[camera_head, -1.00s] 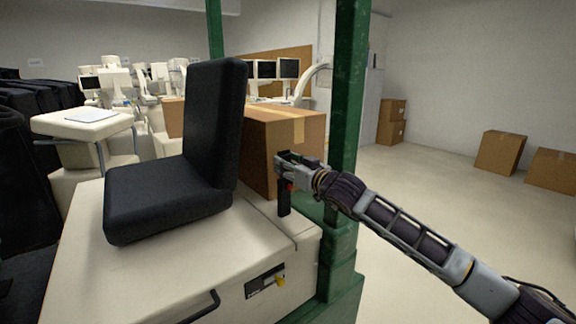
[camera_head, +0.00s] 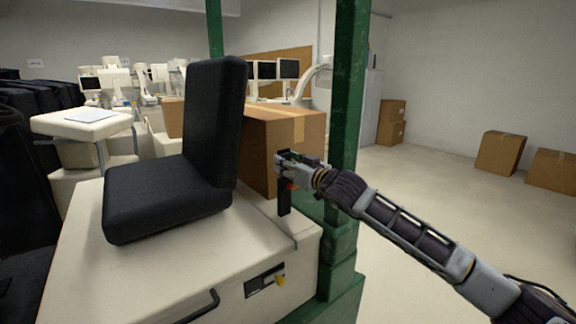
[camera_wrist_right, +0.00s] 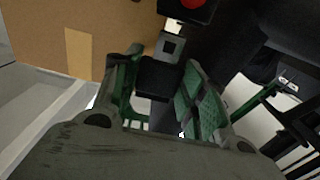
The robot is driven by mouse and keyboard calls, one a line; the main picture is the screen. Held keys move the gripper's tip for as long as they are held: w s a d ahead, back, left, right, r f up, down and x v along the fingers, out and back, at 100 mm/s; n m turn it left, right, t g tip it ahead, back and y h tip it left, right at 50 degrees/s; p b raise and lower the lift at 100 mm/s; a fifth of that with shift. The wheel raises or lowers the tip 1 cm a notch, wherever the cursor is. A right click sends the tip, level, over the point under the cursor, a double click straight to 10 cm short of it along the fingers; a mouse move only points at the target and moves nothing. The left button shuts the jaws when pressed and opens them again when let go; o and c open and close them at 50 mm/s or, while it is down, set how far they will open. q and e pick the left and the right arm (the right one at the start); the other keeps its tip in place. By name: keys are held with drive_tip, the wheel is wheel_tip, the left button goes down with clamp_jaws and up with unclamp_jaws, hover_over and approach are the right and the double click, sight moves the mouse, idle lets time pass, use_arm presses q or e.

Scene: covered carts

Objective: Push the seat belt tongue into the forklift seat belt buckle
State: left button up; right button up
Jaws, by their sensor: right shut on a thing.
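The black seat belt buckle (camera_head: 284,200) stands upright beside the black forklift seat (camera_head: 165,195), on its right. In the right wrist view the buckle's red button (camera_wrist_right: 190,5) shows at the top edge, partly cut off. My right gripper (camera_head: 282,163) is just above the buckle. It is shut on the black grip of the seat belt tongue (camera_wrist_right: 155,78), which lies between its green finger pads. The tongue's pale metal plate with a dark square hole (camera_wrist_right: 171,45) points toward the buckle and is still visible; I cannot tell whether its tip is inside. My left gripper is not in view.
A green post (camera_head: 346,120) stands close behind my right wrist. A large cardboard box (camera_head: 275,130) is behind the buckle. The seat rests on a cream housing (camera_head: 130,275) with a black handle (camera_head: 205,305). Open floor lies to the right.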

sight(288, 183)
drive_tip(key=shift+b, duration=0.95)
idle(1.9)
drive_tip(key=shift+f+b, duration=2.05)
drive_tip(key=shift+b, duration=0.25)
idle(0.9)
drive_tip(key=shift+r, duration=0.2)
drive_tip(key=shift+d+r, duration=0.1)
drive_tip(key=shift+r, duration=0.75)
drive_tip(key=shift+r+p, duration=0.35)
drive_tip(key=shift+c, duration=0.9)
drive_tip(key=shift+s+r, duration=0.1)
drive_tip(key=shift+r, duration=0.1)
drive_tip(key=shift+r, duration=0.1)
